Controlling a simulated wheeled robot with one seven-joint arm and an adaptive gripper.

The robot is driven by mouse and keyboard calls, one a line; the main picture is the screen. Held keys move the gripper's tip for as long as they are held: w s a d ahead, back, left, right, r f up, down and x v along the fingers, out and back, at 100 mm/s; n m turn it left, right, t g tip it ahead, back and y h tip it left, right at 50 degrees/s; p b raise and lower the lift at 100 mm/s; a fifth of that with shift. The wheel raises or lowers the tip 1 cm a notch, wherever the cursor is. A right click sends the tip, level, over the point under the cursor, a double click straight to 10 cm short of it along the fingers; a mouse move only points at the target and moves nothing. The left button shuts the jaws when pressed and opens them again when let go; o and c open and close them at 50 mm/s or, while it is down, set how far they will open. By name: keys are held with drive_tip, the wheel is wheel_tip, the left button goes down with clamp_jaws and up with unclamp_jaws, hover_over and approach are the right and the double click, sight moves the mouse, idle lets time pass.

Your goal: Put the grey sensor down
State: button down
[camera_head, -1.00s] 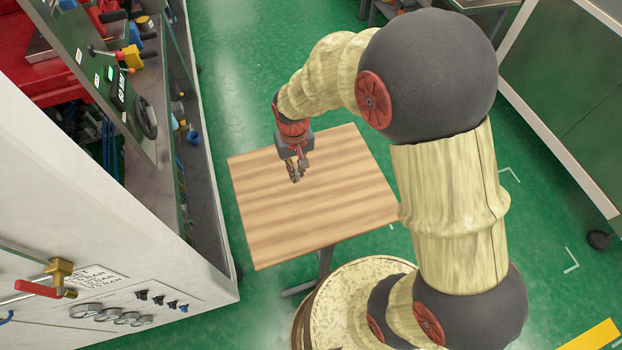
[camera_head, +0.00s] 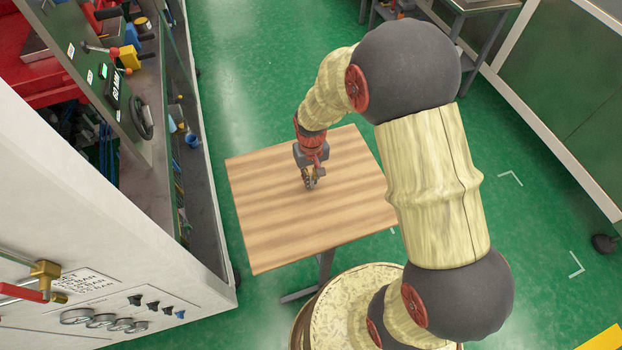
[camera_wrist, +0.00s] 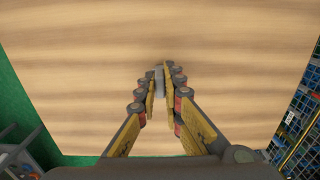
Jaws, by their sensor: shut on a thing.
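The grey sensor (camera_wrist: 159,82) is a small grey piece between the fingertips in the wrist view. My gripper (camera_wrist: 159,90) is shut on it, with one finger on each side. In the head view my gripper (camera_head: 309,184) points down over the middle of the wooden table (camera_head: 262,230). The sensor is too small to make out there. The bare table top (camera_wrist: 230,50) fills most of the wrist view beneath the fingers. I cannot tell whether the sensor touches the table.
The table top is otherwise clear. A white and grey machine (camera_head: 120,240) with a red valve handle stands close on the left. A metal bench (camera_head: 470,12) stands at the back right, and a green cabinet (camera_head: 560,90) on the right. Green floor surrounds the table.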

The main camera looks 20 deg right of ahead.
drive_tip(key=shift+f, duration=0.15)
drive_tip(key=c, duration=1.9)
unclamp_jaws()
wheel_tip(320, 180, up, 21)
drive_tip(key=s+t+p, duration=0.1)
drive_tip(key=s+p, duration=0.1)
drive_tip(key=p, duration=0.1)
drive_tip(key=s+r+t, duration=0.1)
drive_tip(key=s+r, duration=0.4)
drive_tip(key=s+d+r+t, duration=0.1)
drive_tip(key=s+r+t, duration=0.1)
drive_tip(key=s+r, duration=0.3)
drive_tip(key=s+r+t, duration=0.1)
drive_tip(key=s+r, duration=0.4)
drive_tip(key=s, duration=0.2)
drive_tip(key=shift+d+r+t, duration=0.2)
drive_tip(key=shift+d+t, duration=0.1)
